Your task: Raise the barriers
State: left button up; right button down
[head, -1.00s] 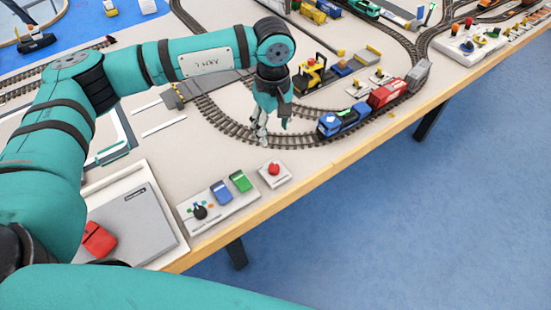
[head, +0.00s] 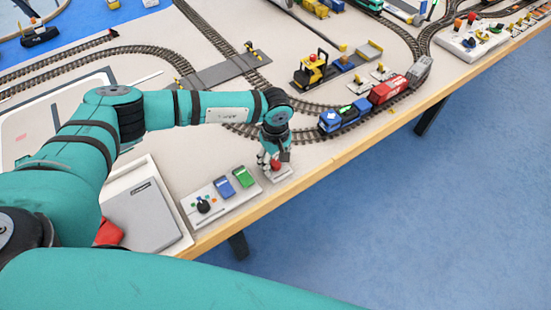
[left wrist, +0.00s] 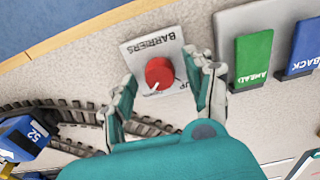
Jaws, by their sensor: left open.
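The barrier control is a small white plate (left wrist: 136,50) marked "BARRIERS" and "UP", with a round red knob (left wrist: 159,73) on it. The knob also shows in the head view (head: 276,165), near the table's front edge. My left gripper (head: 268,166) is open and points down over it. In the left wrist view its two fingers (left wrist: 166,86) stand on either side of the red knob, and I cannot tell whether they touch it. Across the track, the grey level crossing (head: 220,72) has small yellow-and-black posts (head: 178,84) at its corners. My right gripper is not in view.
A control panel with blue (head: 224,187) and green (head: 244,177) levers and a black knob (head: 203,205) lies left of the plate. A blue locomotive (head: 343,116) with red and grey wagons stands on the track behind it. The wooden table edge (head: 300,170) is close in front.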

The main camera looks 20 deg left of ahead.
pick_arm(q)
grip_shut()
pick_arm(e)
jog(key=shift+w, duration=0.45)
